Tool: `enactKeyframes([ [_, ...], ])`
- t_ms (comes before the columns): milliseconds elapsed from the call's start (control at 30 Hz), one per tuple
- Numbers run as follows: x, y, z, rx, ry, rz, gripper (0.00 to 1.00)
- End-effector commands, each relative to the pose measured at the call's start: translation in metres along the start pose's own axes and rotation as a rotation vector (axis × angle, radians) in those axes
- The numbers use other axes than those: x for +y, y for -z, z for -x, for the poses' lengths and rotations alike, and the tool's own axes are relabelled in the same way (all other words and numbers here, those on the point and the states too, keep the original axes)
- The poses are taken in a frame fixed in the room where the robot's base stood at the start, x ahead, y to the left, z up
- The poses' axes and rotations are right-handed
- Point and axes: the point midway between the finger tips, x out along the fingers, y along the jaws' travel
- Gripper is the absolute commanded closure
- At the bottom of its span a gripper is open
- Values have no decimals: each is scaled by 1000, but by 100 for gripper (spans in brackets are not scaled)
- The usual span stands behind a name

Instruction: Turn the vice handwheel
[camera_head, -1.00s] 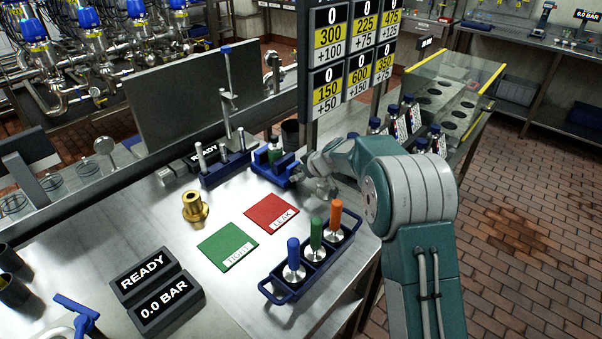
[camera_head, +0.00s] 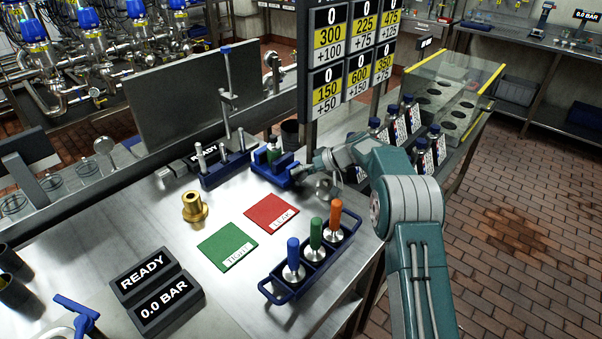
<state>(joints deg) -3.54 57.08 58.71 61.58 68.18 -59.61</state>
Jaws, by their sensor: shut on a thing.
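A blue vice (camera_head: 272,167) stands at the back of the steel bench, with a dark green upright piece (camera_head: 273,150) between its jaws. My gripper (camera_head: 303,180) is at the vice's right side, where the handwheel end is. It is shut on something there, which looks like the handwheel. The fingers and my wrist hide most of the handwheel, so its turn angle cannot be told. My arm reaches in from the right of the view.
A blue rack (camera_head: 283,290) with blue, green and orange-handled tools stands at the front right. Green (camera_head: 228,250) and red (camera_head: 271,213) mats, a brass fitting (camera_head: 194,207) and black display boxes (camera_head: 157,290) lie on the bench. A score board (camera_head: 345,55) rises behind my arm.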

Motion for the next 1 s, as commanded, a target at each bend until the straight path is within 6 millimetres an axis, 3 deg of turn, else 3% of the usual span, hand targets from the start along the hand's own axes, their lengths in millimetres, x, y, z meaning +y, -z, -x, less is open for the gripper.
enactKeyframes([
  [300,4,0,0,5,88,-99,75],
  [867,5,-1,0,5,109,-123,75],
  [900,5,-1,0,5,109,-123,23],
  [967,5,-1,0,5,110,-123,0],
  [1000,4,-1,0,5,111,-122,0],
])
